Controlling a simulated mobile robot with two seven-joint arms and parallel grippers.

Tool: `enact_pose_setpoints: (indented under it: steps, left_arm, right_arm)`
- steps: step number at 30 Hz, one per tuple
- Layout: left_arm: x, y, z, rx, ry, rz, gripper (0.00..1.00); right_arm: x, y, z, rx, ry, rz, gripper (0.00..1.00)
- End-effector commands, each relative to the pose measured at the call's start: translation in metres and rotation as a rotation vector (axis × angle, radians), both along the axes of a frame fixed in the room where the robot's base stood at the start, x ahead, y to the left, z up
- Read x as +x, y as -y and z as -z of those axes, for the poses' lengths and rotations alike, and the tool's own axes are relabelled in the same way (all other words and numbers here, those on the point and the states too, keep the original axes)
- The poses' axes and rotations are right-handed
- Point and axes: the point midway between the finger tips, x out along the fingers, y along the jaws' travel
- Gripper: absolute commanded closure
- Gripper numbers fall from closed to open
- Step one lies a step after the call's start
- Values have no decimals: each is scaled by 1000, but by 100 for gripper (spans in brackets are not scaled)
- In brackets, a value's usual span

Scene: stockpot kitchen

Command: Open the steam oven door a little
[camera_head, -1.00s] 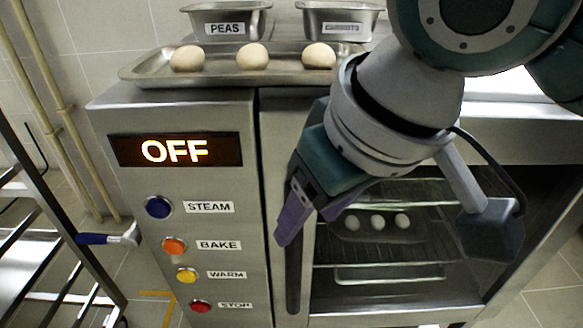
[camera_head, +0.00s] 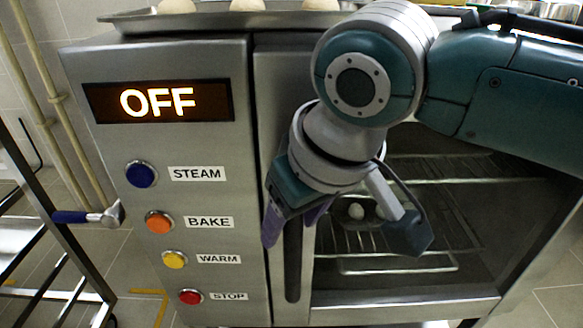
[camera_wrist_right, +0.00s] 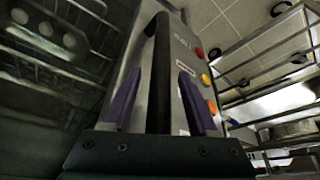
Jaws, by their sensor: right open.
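The steam oven (camera_head: 75,75) has a display reading OFF and a glass door (camera_head: 400,300) on the right, which looks shut. A dark vertical handle (camera_head: 292,265) runs along the door's left side. My right gripper (camera_head: 292,222) is open, with its purple fingers on either side of the handle's upper part. In the right wrist view the handle (camera_wrist_right: 160,75) stands between the two open fingers (camera_wrist_right: 160,100); a gap shows on both sides. The handle's top is hidden by the gripper in the head view. My left gripper is not in view.
Steam, bake, warm and stop buttons (camera_head: 190,297) line the panel left of the handle. A tray (camera_head: 215,18) with pale round items rests on the oven. A metal rack (camera_head: 62,265) stands at the left. Round items on wire shelves (camera_head: 400,268) show behind the glass.

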Motion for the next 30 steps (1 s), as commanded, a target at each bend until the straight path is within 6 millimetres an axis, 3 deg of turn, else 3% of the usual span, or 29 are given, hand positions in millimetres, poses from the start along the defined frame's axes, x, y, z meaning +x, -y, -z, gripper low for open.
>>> enact_pose_setpoints:
  steps: [5,21,30]
  left_arm:
    - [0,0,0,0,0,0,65]
    - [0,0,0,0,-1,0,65]
    - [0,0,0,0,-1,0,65]
  right_arm:
    - [0,0,-1,0,0,0,42]
    - [0,0,0,-1,-1,0,100]
    - [0,0,0,-1,-1,0,100]
